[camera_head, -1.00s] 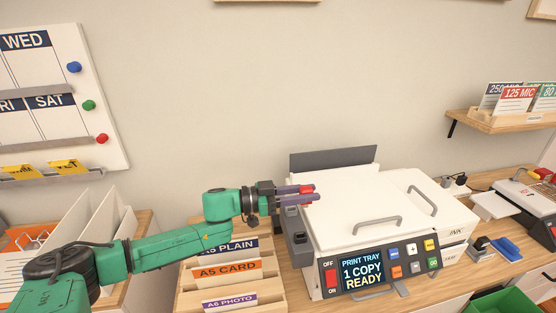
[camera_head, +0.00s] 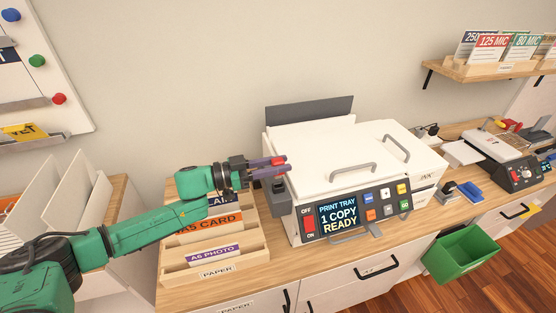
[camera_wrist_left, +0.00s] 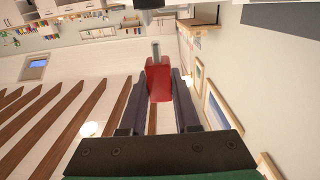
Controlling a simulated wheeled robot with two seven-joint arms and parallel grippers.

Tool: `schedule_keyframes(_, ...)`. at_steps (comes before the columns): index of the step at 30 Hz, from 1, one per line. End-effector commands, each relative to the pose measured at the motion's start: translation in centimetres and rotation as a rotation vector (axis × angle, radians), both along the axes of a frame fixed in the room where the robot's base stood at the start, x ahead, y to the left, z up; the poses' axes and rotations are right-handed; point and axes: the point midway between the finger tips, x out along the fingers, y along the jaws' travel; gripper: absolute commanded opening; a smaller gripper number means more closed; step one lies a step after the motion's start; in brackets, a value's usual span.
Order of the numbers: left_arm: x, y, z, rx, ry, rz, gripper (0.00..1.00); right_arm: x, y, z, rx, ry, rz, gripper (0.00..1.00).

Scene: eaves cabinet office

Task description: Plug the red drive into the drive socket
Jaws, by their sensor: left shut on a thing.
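The red drive (camera_wrist_left: 159,80) is gripped between the two dark fingers of my left gripper (camera_wrist_left: 158,100), its metal plug pointing away from the gripper. In the head view the red drive (camera_head: 279,161) shows at the fingertips of my left gripper (camera_head: 272,164), beside the printer's left edge. A grey block (camera_head: 278,191) with a dark upper part is fixed to the printer's left side, below the fingertips. It may carry the drive socket, but no socket opening is clear. The drive appears apart from it. My right gripper is not in view.
The white printer (camera_head: 330,150) with its lit control panel (camera_head: 340,213) stands right of the gripper. A wooden paper sorter (camera_head: 240,252) stands below my left arm. A green bin (camera_head: 462,250) hangs at the right.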

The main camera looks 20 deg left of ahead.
Motion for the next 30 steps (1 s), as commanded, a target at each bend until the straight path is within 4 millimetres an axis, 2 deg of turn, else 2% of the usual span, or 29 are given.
schedule_keyframes(1,0.0,0.0,-0.9,-0.001,0.001,0.0,0.0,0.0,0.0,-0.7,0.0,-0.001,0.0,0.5)
schedule_keyframes(5,0.0,0.0,-1.6,0.0,0.0,0.001,0.0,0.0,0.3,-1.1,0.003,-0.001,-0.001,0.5)
schedule_keyframes(15,0.0,0.0,-1.5,0.0,0.0,0.0,0.0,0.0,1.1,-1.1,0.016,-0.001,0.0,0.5)
schedule_keyframes(30,0.0,-0.1,-1.5,0.0,-0.001,0.0,0.0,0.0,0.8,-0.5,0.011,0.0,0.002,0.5)
